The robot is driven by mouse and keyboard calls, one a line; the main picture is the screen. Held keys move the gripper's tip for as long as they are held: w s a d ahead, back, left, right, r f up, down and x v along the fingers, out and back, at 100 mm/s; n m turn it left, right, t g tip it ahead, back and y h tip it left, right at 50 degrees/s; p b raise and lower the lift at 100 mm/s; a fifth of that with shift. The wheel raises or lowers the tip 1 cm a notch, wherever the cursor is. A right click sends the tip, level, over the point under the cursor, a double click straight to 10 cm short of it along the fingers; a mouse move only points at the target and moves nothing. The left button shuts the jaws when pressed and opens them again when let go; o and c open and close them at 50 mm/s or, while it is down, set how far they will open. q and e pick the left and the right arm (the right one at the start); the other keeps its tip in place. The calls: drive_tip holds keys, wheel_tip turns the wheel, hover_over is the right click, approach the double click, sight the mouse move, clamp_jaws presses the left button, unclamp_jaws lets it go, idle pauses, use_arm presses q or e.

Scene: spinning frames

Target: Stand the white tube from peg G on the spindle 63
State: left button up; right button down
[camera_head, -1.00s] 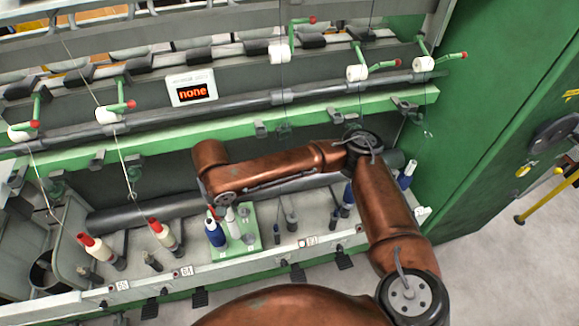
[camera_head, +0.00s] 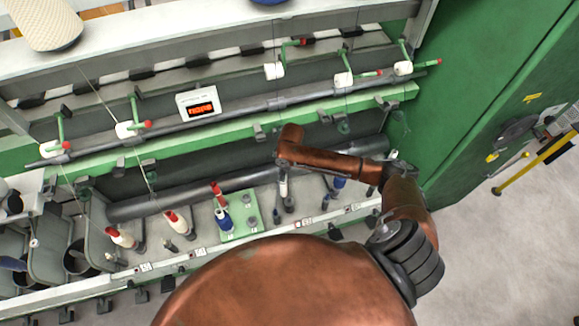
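The white tube (camera_head: 283,184) stands roughly upright in the head view, directly below my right wrist, to the right of the green peg board (camera_head: 240,225). A dark spindle (camera_head: 289,204) shows at the tube's lower end; I cannot tell whether the tube is around it or just above it. My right gripper (camera_head: 283,171) is at the tube's top, mostly hidden by my copper wrist, and appears shut on the tube. The board holds a blue-and-white tube (camera_head: 222,218) and a red one (camera_head: 218,194). Spindle numbers are too small to read. My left gripper is not in view.
Two red-topped white tubes (camera_head: 122,237) (camera_head: 178,222) stand on the rail to the left. A blue tube (camera_head: 339,182) stands to the right. A dark roller (camera_head: 190,195) runs behind, below the green beam (camera_head: 330,115). A green cabinet (camera_head: 480,90) bounds the right.

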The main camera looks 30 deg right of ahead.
sight(283, 184)
use_arm(q)
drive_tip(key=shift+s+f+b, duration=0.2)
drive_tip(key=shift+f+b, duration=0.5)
drive_tip(key=shift+b, duration=0.1)
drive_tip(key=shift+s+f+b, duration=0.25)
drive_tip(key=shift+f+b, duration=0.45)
drive_tip(key=shift+b, duration=0.1)
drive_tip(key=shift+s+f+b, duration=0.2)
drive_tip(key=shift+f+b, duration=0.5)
drive_tip(key=shift+b, duration=0.1)
use_arm(e)
wheel_tip(283, 184, down, 8)
drive_tip(key=d, duration=0.2)
drive_tip(key=shift+s+r+n, duration=0.15)
drive_tip(key=shift+s+n, duration=0.15)
drive_tip(key=shift+s, duration=0.15)
use_arm(q)
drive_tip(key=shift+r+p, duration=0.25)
drive_tip(key=shift+p, duration=0.05)
use_arm(e)
drive_tip(key=shift+s+d+f, duration=0.1)
drive_tip(key=shift+f, duration=0.2)
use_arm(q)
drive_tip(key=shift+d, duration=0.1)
use_arm(e)
drive_tip(key=c, duration=1.6)
unclamp_jaws()
drive_tip(key=shift+r, duration=0.1)
